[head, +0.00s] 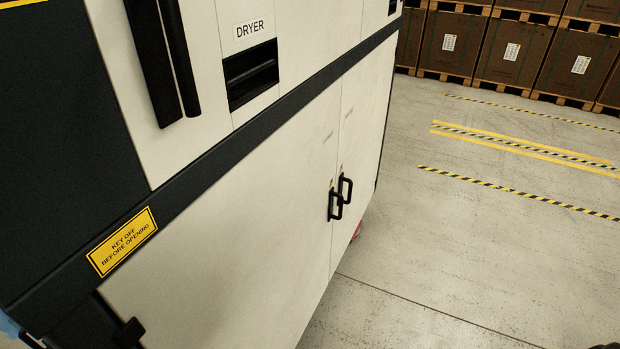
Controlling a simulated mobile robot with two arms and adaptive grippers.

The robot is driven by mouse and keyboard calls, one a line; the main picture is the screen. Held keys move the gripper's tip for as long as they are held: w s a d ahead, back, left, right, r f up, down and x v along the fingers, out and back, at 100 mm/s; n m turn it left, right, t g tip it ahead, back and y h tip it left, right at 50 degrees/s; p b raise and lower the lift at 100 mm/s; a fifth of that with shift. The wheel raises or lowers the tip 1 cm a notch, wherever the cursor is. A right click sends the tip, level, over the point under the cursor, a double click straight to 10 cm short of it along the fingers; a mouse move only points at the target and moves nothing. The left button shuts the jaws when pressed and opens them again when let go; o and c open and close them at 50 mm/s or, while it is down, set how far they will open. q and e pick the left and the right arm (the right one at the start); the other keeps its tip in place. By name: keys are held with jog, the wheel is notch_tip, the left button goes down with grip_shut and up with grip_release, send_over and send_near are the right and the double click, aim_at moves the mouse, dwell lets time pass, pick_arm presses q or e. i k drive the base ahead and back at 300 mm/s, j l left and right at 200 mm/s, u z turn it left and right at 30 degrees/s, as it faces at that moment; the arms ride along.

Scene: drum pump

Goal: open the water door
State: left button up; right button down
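A large white and dark machine cabinet fills the left and middle of the head view. Its lower part has two white doors, a wide left door (220,250) and a narrower-looking right door (362,125). Both look shut, meeting at a vertical seam. A black handle (335,206) is on the left door beside the seam, and another black handle (346,189) is on the right door. No label naming a water door is readable. Neither of my grippers can be made out in this view.
A DRYER label (250,29) sits above a black recess (251,73). A yellow sign (122,241) reads "KEY OFF BEFORE OPENING". Black fitting (128,332) at lower left. The concrete floor (450,260) to the right is clear, with striped markings. Brown boxes (505,52) on pallets stand behind.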

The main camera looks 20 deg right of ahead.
aim_at(366, 87)
jog(key=i+l+u, duration=0.3)
jog(key=l, duration=0.5)
jog(key=l+u, duration=0.3)
jog(key=l, duration=0.55)
jog(key=i+l+u, duration=0.1)
jog(key=l+u, duration=0.2)
jog(key=l, duration=0.6)
